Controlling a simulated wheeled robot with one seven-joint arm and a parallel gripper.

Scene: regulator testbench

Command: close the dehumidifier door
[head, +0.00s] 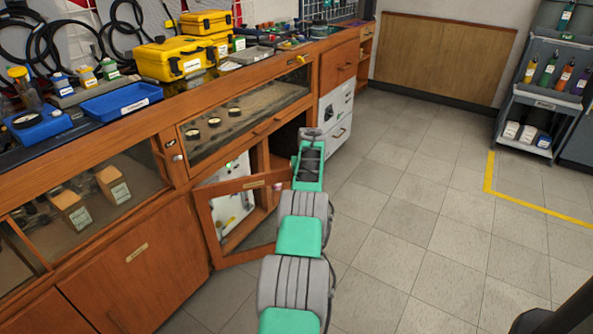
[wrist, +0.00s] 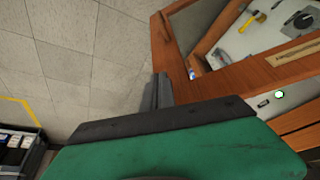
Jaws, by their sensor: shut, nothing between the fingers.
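The dehumidifier door (head: 205,222) is a wood-framed glass door low on the cabinet. It stands open, swung out from the cabinet front, and its right end is hidden behind my arm. A white panel with a green light (head: 230,166) shows inside the cabinet behind it. In the wrist view, the door's wooden frame (wrist: 173,62) runs just right of my gripper (wrist: 160,82). My gripper is shut and empty, beside the frame's edge; I cannot tell whether it touches. In the head view my gripper (head: 310,134) is near the cabinet opening, seen from behind and partly hidden.
A white drawer unit (head: 337,115) stands just beyond the opening. Wooden cabinets (head: 135,255) continue to the left, with yellow cases (head: 175,60) and a blue tray (head: 120,100) on top. The tiled floor (head: 420,190) to the right is clear. A grey cart (head: 545,105) stands far right.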

